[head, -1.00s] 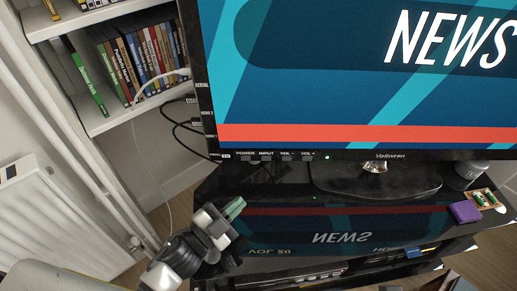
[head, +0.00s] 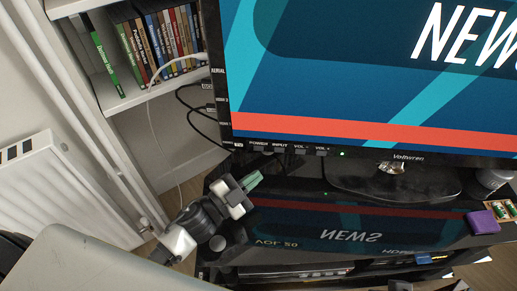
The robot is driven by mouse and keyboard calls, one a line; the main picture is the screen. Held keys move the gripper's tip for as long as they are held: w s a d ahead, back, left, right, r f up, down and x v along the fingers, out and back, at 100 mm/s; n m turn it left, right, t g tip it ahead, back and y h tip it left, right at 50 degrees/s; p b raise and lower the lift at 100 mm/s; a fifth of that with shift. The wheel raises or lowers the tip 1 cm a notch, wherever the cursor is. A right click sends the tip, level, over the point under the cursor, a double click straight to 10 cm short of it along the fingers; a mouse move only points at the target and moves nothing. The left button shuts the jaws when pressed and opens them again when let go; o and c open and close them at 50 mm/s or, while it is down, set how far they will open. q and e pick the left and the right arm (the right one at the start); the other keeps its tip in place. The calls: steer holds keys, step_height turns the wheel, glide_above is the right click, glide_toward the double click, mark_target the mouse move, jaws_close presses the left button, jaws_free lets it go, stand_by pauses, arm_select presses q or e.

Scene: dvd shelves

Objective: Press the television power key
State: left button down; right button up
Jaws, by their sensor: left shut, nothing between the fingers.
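The television (head: 370,70) is on and shows a blue NEWS picture with a red band. Its key row runs along the lower left of the bezel. The power key (head: 259,148) is the leftmost, under the word POWER, beside the input key (head: 280,149) and the two volume keys. A small green light (head: 342,154) glows to their right. My left gripper (head: 254,180) is shut and empty, its green fingertips pointing up and right, below the power key in the picture and apart from it. My right gripper does not show.
The television stands on a glossy black stand (head: 300,215) that mirrors the screen. A purple box (head: 483,222) and a battery pack (head: 503,208) lie at its right. A DVD shelf (head: 140,97), dark cables (head: 195,125) and a white radiator (head: 55,190) are at the left.

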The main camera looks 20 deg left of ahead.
mark_target(259, 148)
arm_select(q)
steer(key=shift+w+a, duration=0.2)
steer(key=shift+w, duration=0.7)
steer(key=shift+w+a, duration=0.15)
steer(key=shift+w, duration=0.8)
steer(key=shift+w+a, duration=0.2)
steer(key=shift+w, duration=0.7)
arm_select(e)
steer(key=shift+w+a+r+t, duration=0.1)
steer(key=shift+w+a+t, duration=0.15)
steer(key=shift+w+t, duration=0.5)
arm_select(q)
steer(key=shift+w, duration=0.1)
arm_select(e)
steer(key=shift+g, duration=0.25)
arm_select(q)
steer(key=shift+w, duration=0.25)
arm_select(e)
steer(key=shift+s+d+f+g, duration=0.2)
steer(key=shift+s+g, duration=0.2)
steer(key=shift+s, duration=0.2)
